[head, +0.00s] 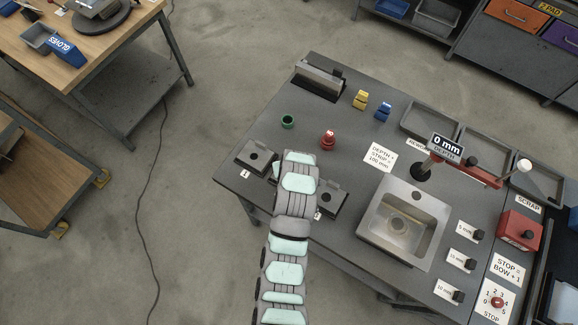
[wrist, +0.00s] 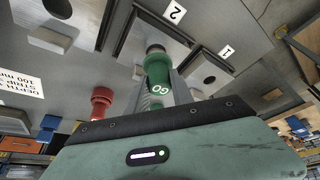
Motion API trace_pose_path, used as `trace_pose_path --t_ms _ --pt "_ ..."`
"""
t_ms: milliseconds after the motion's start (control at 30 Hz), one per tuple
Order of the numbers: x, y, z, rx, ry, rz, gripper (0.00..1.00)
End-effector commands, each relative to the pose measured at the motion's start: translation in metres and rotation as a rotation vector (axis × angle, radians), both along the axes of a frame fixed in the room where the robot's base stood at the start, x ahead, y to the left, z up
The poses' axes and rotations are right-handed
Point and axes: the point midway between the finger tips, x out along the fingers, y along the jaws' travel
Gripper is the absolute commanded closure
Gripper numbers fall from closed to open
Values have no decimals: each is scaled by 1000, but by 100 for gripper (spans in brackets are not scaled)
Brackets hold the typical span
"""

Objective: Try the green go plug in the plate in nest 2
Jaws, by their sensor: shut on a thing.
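The green go plug (wrist: 158,76), lettered GO, stands between the fingers of my gripper (wrist: 160,92) in the wrist view. My gripper is shut on it, and its dark tip points at the plate in nest 2 (wrist: 122,47). The tip overlaps the plate in this view, and the plate's hole is not visible. I cannot tell whether the tip touches or has entered it. In the head view my arm covers the gripper, the plug and most of nest 2. A green ring (head: 288,121) stands on the bench with no plug in it.
Nest 1 (head: 257,157) and another nest (head: 327,198) flank nest 2, each with a holed plate. A red plug (head: 328,142) stands nearby. Yellow (head: 360,100) and blue blocks (head: 383,111) are farther back. A sink (head: 403,222) lies right.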

Motion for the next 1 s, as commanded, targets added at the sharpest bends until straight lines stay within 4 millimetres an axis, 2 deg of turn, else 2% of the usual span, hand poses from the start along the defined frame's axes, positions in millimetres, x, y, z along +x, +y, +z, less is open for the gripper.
trace_pose_path --t_ms 1000 --pt "0 0 -16 -1 -1 0 100"
